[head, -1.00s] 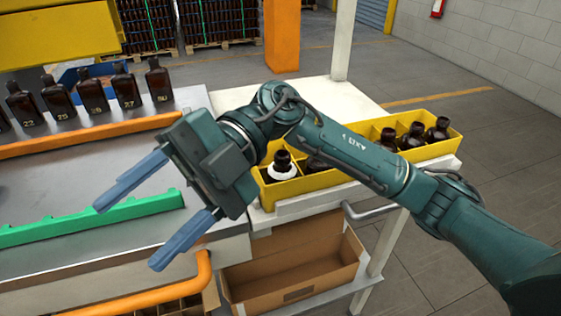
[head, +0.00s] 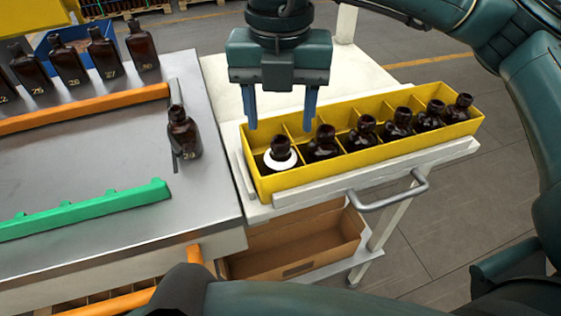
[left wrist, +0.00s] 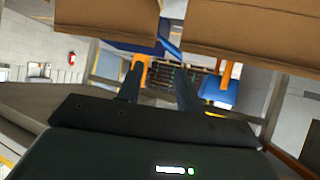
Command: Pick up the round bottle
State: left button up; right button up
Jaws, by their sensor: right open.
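A dark amber bottle with a white ring around its body (head: 280,157) stands in the near-left cell of the yellow crate (head: 262,184). It looks round. Several more dark, rounded-looking bottles, such as the one beside it (head: 322,144), stand along the crate's front row. My right gripper (head: 280,127) points down over the crate's left end, above and around the ringed bottle's line. It is open with nothing between its fingers. My left gripper (left wrist: 158,78) shows in the left wrist view with its fingers apart and empty; it is not seen in the head view.
A flat amber flask (head: 184,136) stands on the metal bench (head: 80,165) left of the crate. Several flat flasks line up behind the orange rail (head: 85,110). A green toothed rail (head: 85,211) lies in front. Crate dividers and a metal handle (head: 395,197) are close by.

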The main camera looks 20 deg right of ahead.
aim_at(282, 144)
notch_tip(282, 144, down, 2)
jog(key=shift+f, duration=0.15)
jog(key=f, duration=0.1)
jog(key=f+p, duration=0.1)
jog(key=f, duration=0.2)
jog(key=shift+s+f+p, duration=0.2)
jog(key=shift+s+p, duration=0.1)
jog(key=shift+s, duration=0.1)
jog(key=shift+s+f, duration=0.2)
jog(key=shift+f, duration=0.25)
jog(key=c, duration=0.8)
jog(key=shift+c, duration=0.2)
jog(key=r, duration=0.3)
jog(key=r+b, duration=0.1)
jog(key=r, duration=0.6)
jog(key=shift+w+r, duration=0.25)
jog(key=shift+w, duration=0.1)
grip_shut()
